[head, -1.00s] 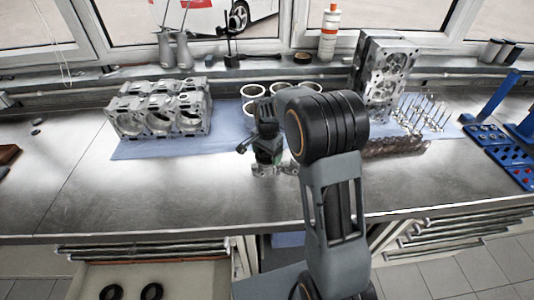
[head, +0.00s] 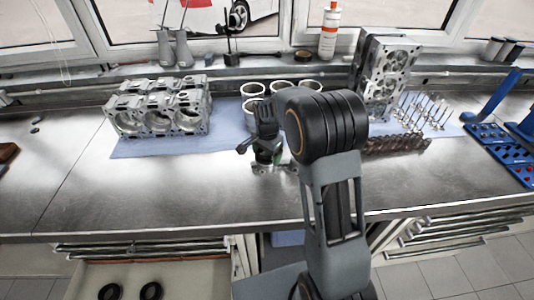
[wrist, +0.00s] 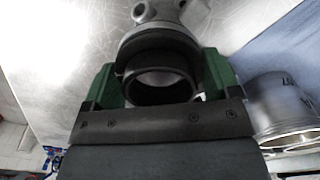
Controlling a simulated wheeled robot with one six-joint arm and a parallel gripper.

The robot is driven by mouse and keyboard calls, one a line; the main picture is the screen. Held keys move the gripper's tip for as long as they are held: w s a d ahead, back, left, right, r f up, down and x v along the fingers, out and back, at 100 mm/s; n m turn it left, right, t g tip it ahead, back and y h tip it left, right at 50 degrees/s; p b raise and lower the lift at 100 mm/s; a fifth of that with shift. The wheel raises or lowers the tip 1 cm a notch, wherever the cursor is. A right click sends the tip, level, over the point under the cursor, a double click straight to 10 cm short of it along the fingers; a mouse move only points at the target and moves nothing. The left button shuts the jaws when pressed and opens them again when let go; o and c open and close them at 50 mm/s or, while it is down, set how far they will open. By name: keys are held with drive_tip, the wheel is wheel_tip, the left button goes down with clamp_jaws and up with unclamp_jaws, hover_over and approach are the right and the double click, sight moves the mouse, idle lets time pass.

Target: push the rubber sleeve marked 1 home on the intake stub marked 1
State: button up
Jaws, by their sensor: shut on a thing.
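My gripper (wrist: 160,92) is shut on a black rubber sleeve (wrist: 158,60), one green finger on each side of it in the wrist view. The sleeve's round opening faces the camera. Directly beyond it is a grey metal stub with a round flange (wrist: 150,38), in line with the sleeve. I cannot tell how far the sleeve sits over the stub. No number shows on either. In the head view my gripper (head: 268,156) is low over the bench, and its wrist hides most of the sleeve and stub.
Two black rings (head: 150,291) lie in the open drawer. The bench front is clear.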

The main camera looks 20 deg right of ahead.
drive_tip(key=shift+f, duration=0.15)
drive_tip(key=o, duration=0.8)
drive_tip(key=shift+r+p, duration=2.65)
drive_tip(key=shift+r, duration=1.15)
